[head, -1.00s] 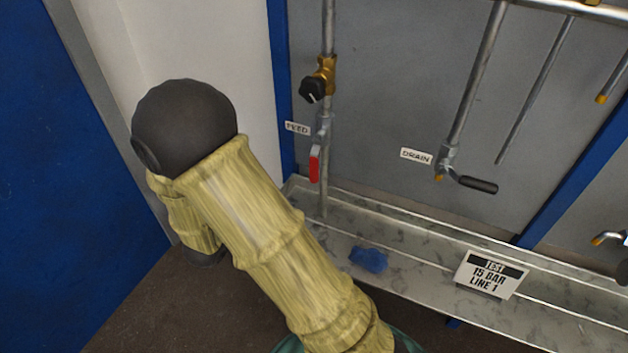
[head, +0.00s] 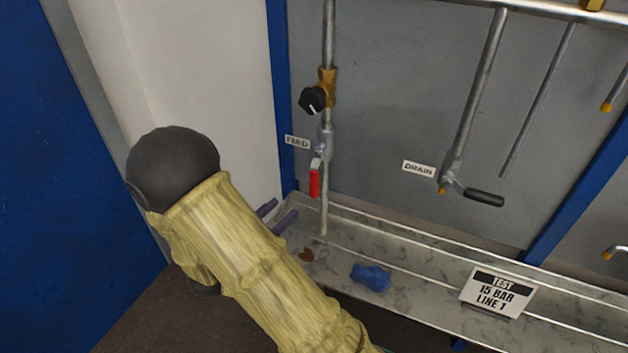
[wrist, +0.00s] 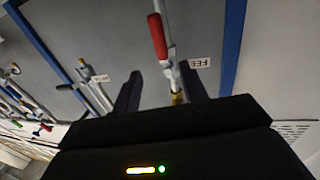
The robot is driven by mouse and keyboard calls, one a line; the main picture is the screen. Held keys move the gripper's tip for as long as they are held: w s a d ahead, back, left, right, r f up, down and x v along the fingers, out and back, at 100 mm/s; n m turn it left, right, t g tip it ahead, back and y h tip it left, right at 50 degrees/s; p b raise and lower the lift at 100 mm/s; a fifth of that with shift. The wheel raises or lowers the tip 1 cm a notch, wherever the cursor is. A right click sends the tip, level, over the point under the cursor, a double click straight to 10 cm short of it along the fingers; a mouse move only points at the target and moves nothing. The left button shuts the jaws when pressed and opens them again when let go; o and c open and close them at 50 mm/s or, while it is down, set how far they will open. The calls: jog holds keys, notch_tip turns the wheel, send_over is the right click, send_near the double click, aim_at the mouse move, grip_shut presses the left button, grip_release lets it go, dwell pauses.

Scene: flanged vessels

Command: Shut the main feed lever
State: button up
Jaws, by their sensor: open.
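The main feed lever (head: 315,181) has a red grip and hangs down along the vertical feed pipe, beside the FEED label (head: 297,142). The red lever (wrist: 157,36) also shows in the wrist view, near the top middle, beyond and between the fingers. My gripper (head: 278,216) shows as two purple-grey fingertips past my sleeved arm, low and left of the lever, apart from it. In the wrist view my gripper (wrist: 162,92) is open with nothing between its fingertips. My arm hides the rest of the gripper in the head view.
A black knob (head: 312,99) on a brass valve sits above the lever. The DRAIN pipe has a black-handled lever (head: 483,197). A metal tray (head: 420,277) below holds a blue cloth (head: 371,277) and the TEST sign (head: 497,291). A blue post (head: 281,90) stands left of the pipe.

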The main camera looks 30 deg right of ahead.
aim_at(311, 183)
jog(key=x, duration=1.3)
jog(key=shift+w+d+p, duration=0.15)
jog(key=shift+d+p, duration=0.2)
jog(key=shift+c, duration=0.4)
grip_shut()
